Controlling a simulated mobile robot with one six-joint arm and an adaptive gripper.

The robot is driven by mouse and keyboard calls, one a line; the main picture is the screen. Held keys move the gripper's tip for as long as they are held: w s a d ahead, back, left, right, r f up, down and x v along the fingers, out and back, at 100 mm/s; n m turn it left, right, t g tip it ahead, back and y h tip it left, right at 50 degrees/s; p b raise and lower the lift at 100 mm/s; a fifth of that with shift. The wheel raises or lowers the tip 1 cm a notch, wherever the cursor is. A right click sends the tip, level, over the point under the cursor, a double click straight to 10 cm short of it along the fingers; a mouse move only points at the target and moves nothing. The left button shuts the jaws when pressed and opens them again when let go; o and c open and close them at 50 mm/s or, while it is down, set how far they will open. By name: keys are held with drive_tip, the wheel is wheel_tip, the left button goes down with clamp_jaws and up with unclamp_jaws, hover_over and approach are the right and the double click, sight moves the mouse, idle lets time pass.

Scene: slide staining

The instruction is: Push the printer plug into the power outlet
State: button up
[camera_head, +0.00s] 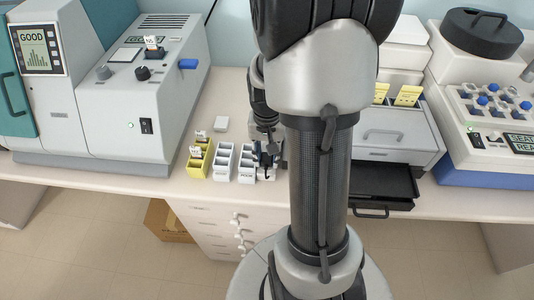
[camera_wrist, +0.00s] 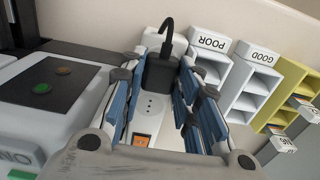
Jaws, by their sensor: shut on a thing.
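The black printer plug (camera_wrist: 160,74), with its black cord arching up from it, is between the blue-padded fingers of my gripper (camera_wrist: 158,88) in the wrist view. My gripper is shut on the plug. The white power outlet (camera_wrist: 152,107) lies under and in front of the plug, with a free socket showing and an orange switch (camera_wrist: 141,140) at its near end. The plug sits over the outlet's far part; its prongs are hidden, so I cannot tell how deep they are. In the head view my gripper (camera_head: 267,158) is small and partly hidden by my arm.
White racks labelled POOR (camera_wrist: 208,66) and GOOD (camera_wrist: 249,82) and a yellow rack (camera_wrist: 283,92) stand close on the right in the wrist view. A device with a dark pad (camera_wrist: 52,88) is on the left. In the head view, an open black drawer (camera_head: 383,186) juts past the counter edge.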

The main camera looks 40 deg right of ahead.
sight(267, 157)
drive_tip(key=shift+f+b, duration=0.55)
drive_tip(key=shift+f, duration=0.2)
drive_tip(key=o, duration=1.1)
drive_tip(key=shift+w+a, duration=0.1)
drive_tip(key=shift+r, duration=0.1)
drive_tip(key=shift+r, duration=0.25)
wheel_tip(267, 157, up, 11)
drive_tip(key=shift+r, duration=0.15)
drive_tip(key=shift+a, duration=0.1)
